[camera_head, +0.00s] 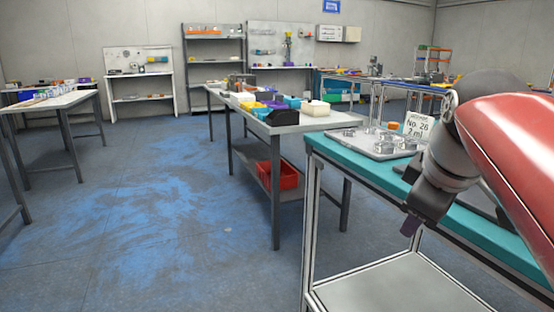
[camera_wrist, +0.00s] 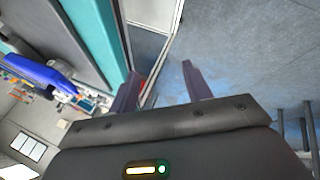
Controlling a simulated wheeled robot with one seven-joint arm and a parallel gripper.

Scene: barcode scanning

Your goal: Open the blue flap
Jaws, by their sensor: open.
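My gripper (camera_head: 410,228) hangs pointing down in front of the teal-topped table at the right of the head view. In the wrist view my gripper (camera_wrist: 160,85) has its two purple-grey fingers spread apart, with nothing between them. A smooth blue piece (camera_wrist: 42,74) shows at the left of the wrist view, beyond the teal edge and well apart from the fingers. I cannot tell whether it is the blue flap. No flap is clearly visible in the head view, where my red arm covers part of the teal table.
The teal table (camera_head: 348,155) bears a grey tray (camera_head: 366,147) with metal parts and a sign (camera_head: 418,126). Its lower shelf (camera_head: 400,287) is bare. Another table holds coloured bins, with a red crate (camera_head: 278,175) underneath. The floor (camera_head: 150,210) at left centre is clear.

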